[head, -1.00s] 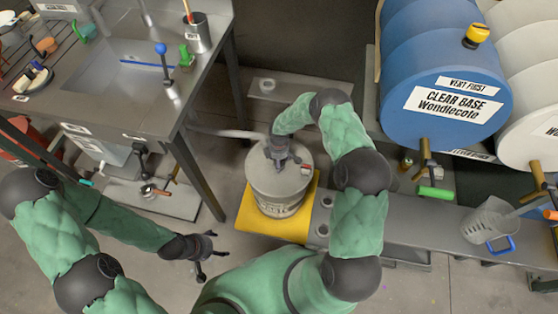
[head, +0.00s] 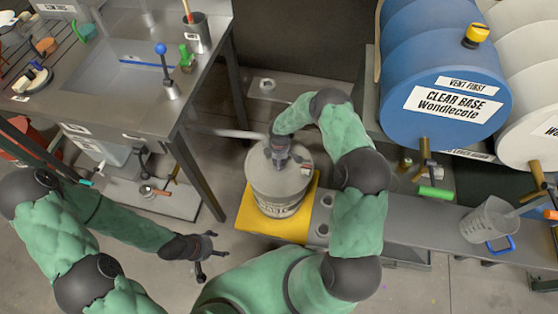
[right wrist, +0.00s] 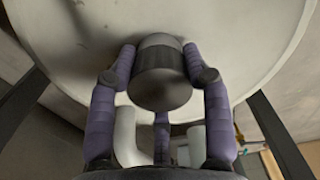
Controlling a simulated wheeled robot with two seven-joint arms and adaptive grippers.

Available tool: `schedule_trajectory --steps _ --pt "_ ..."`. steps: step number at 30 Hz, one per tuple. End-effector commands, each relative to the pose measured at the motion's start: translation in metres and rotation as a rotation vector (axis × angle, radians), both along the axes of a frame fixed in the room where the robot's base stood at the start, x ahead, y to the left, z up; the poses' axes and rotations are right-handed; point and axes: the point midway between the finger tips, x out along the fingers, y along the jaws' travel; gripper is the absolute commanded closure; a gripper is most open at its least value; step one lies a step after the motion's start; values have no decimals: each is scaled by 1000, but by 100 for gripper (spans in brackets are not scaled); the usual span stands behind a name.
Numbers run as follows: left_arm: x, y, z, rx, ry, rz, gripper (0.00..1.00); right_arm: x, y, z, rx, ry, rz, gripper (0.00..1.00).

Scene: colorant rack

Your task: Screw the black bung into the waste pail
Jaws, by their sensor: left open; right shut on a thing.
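The waste pail (head: 278,205) is a grey drum with a lettered label, standing on a yellow mat (head: 250,222). In the right wrist view my right gripper (right wrist: 160,75) is shut on the black bung (right wrist: 160,80), a dark round plug against the pale lid (right wrist: 225,35). Whether the bung is seated in the lid's opening is hidden. My left gripper (head: 208,258) is open and empty, low over the floor left of the pail.
A steel sink bench (head: 110,75) stands at the upper left, its leg near the pail. A grey pipe runs from the bench toward the pail. A blue drum (head: 440,75) lies on a rack at the right. A jug (head: 487,220) sits on the low bench.

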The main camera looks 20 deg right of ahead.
Motion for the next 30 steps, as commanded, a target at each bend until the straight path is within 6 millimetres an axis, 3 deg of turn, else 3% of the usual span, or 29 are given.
schedule_trajectory --steps 30 --pt "0 0 0 0 0 0 24 2 -1 0 1 -4 -1151 85"
